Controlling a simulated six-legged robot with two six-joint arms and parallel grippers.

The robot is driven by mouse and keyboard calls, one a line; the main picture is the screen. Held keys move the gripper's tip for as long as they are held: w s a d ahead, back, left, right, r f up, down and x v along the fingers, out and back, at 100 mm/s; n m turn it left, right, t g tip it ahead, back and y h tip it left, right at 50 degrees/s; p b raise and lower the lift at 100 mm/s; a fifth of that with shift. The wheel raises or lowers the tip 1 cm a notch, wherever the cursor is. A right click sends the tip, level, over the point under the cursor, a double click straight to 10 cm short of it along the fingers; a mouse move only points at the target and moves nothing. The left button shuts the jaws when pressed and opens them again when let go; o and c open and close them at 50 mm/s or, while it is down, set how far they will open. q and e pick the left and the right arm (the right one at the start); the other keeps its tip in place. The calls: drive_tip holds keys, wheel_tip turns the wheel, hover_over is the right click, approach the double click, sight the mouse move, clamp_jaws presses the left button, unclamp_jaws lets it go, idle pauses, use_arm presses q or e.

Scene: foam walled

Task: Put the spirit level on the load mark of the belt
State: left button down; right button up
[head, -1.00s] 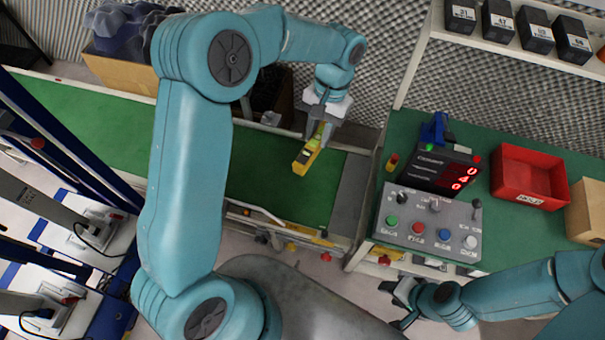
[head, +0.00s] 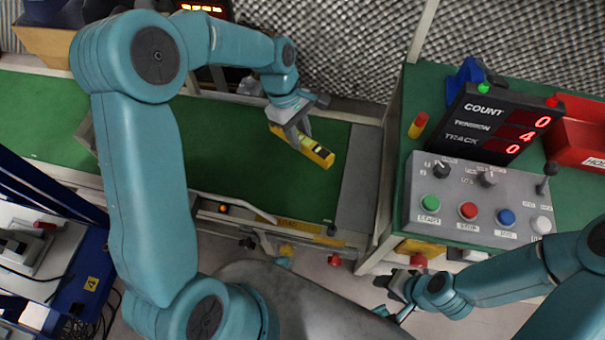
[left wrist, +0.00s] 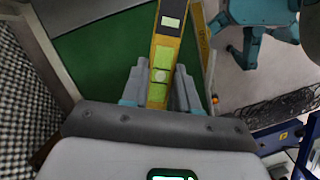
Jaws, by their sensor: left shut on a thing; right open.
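The yellow spirit level (head: 318,154) is held by my left gripper (head: 297,134) over the green belt (head: 240,165), near the belt's right end. In the left wrist view the level (left wrist: 166,45) runs away from between the two fingers (left wrist: 160,88), with its green vials facing the camera. I cannot tell whether the level touches the belt. My right gripper (head: 396,290) is open and empty at the lower right, in front of the control bench.
To the right stands a bench with a grey control box (head: 475,205) of coloured buttons, a count display (head: 500,125) and a red bin (head: 580,140). A metal rail with small fittings runs along the belt's front edge. The belt left of the level is partly hidden by my left arm.

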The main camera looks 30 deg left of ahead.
use_arm(q)
drive_tip(key=f+n, duration=0.1)
drive_tip(key=n+b, duration=0.1)
drive_tip(key=shift+w+a+f+n+t, duration=0.2)
drive_tip(key=shift+w+f+n+t, duration=0.15)
drive_tip(key=shift+f+n+t, duration=0.05)
drive_tip(key=shift+s+a+r+n+t+b, duration=0.1)
drive_tip(key=shift+a+r+n+t+b, duration=0.15)
drive_tip(key=shift+n+b, duration=0.25)
drive_tip(key=shift+a+r+n+t+b, duration=0.15)
drive_tip(key=shift+r+n+b, duration=0.1)
drive_tip(key=shift+n, duration=0.45)
wheel_tip(320, 180, down, 20)
drive_tip(key=b, duration=0.5)
drive_tip(key=shift+r, duration=0.15)
drive_tip(key=c, duration=0.8)
unclamp_jaws()
use_arm(e)
wheel_tip(320, 180, down, 10)
drive_tip(key=shift+s+d+f, duration=0.15)
drive_tip(key=shift+s+d, duration=0.05)
use_arm(q)
drive_tip(key=shift+r, duration=0.1)
drive_tip(key=p+v, duration=0.3)
drive_tip(key=v, duration=0.8)
drive_tip(key=shift+r, duration=0.45)
use_arm(e)
wheel_tip(320, 180, up, 4)
drive_tip(key=shift+f, duration=0.15)
